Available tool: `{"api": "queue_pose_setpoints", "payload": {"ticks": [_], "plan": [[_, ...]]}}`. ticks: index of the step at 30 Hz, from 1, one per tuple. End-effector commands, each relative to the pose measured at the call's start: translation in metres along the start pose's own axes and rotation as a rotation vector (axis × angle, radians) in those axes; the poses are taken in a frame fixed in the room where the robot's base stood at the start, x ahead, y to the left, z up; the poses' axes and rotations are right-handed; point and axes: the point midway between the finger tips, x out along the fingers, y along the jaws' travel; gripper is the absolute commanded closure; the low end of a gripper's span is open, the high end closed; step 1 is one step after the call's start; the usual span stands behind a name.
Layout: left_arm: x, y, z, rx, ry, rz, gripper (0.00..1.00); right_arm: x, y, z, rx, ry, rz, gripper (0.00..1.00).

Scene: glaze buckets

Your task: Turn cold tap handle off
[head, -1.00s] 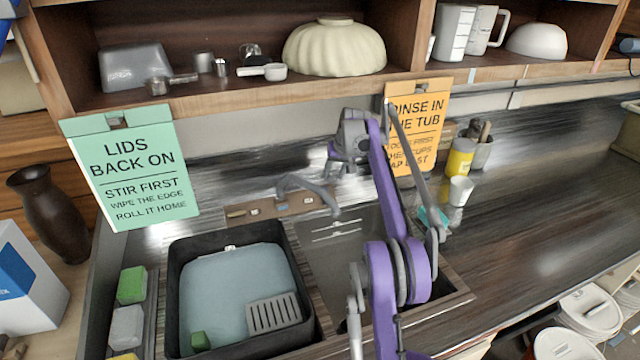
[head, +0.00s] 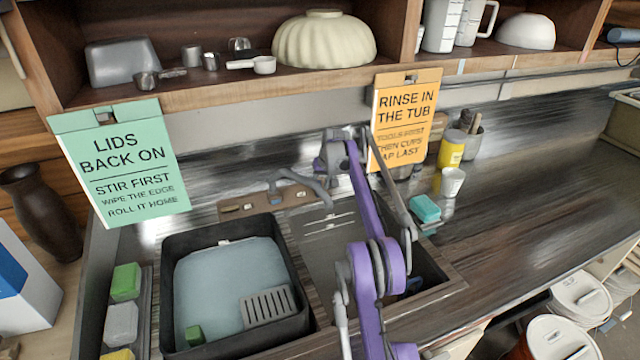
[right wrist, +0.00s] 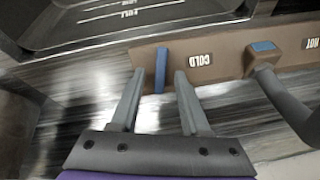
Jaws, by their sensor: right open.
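The cold tap handle (right wrist: 162,70) is a blue bar on the brown tap plate (right wrist: 225,62), beside the COLD label. My right gripper (right wrist: 160,78) is open, with one finger on each side of the blue bar and a gap to each. In the head view, the tap plate (head: 265,203) with its grey curved spout (head: 298,182) is behind the sink. My right gripper (head: 328,170) is at the plate's right end there; its fingertips and the cold handle are hard to make out. My left gripper is not in view.
A black tub (head: 170,280) with bluish contents stands left of the open sink basin (head: 325,240). An orange sign (head: 405,115) hangs close behind my right arm. The counter farther right is clear.

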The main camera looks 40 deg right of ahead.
Motion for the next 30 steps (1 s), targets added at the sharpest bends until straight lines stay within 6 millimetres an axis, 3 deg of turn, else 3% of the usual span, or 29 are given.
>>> {"api": "queue_pose_setpoints", "payload": {"ticks": [4, 12, 30], "plan": [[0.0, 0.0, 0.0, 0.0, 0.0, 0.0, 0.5, -0.0002, 0.0, 0.0, 0.0, 0.0, 0.0, 0.56], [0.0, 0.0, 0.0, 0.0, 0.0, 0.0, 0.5, -0.0004, 0.0001, 0.0, 0.0, 0.0, 0.0, 1.0], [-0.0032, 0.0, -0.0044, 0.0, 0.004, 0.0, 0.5, -0.0015, 0.0013, -0.001, 0.082, 0.001, -0.019, 1.0]]}}
